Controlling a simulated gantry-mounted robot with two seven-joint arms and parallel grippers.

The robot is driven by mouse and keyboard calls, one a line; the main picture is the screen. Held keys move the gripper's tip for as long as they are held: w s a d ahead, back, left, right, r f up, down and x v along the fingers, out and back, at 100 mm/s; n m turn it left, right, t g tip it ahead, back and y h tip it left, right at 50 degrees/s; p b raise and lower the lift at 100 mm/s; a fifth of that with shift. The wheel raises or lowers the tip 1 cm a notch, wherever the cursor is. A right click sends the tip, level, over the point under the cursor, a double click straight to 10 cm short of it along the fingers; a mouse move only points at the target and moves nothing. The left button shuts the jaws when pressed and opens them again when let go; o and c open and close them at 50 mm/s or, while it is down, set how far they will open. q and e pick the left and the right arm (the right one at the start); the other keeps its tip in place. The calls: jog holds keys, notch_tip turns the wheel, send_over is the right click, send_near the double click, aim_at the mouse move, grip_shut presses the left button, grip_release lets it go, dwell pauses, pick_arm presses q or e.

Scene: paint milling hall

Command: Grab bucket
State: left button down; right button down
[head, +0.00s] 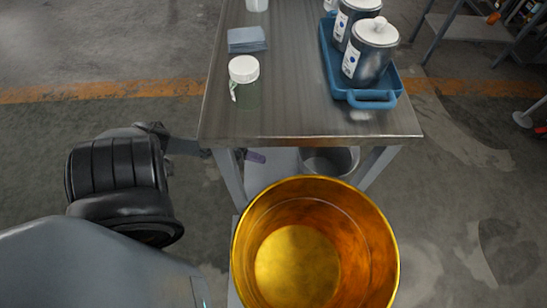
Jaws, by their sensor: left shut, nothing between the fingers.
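A large golden-yellow bucket (315,245) is at the bottom centre, in front of the metal table. I look down into its open top; it appears empty, and its near rim is cut off by the picture edge. What it stands on is mostly hidden. My left gripper (203,149) is shut and empty beside the table's front left corner. It is up and to the left of the bucket, clearly apart from it. My right gripper is not in view.
The metal table (292,85) holds a white-lidded jar (244,82), blue-grey cloths (247,39) and a blue tray (372,98) with dark, white-lidded containers (369,52). A grey metal pail (329,159) sits beneath. Floor right of the bucket is clear.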

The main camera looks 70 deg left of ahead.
pick_arm(q)
jog(key=b, duration=0.2)
send_near(301, 167)
jog(key=d, duration=0.3)
jog(key=shift+w+f, duration=0.25)
jog(key=shift+w, duration=0.15)
jog(key=w+b, duration=0.1)
jog(key=w, duration=0.2)
jog(key=shift+a, duration=0.1)
jog(key=shift+w+a+r+b, duration=0.1)
jog(key=shift+w+a+b, duration=0.05)
jog(key=shift+w+b, duration=0.35)
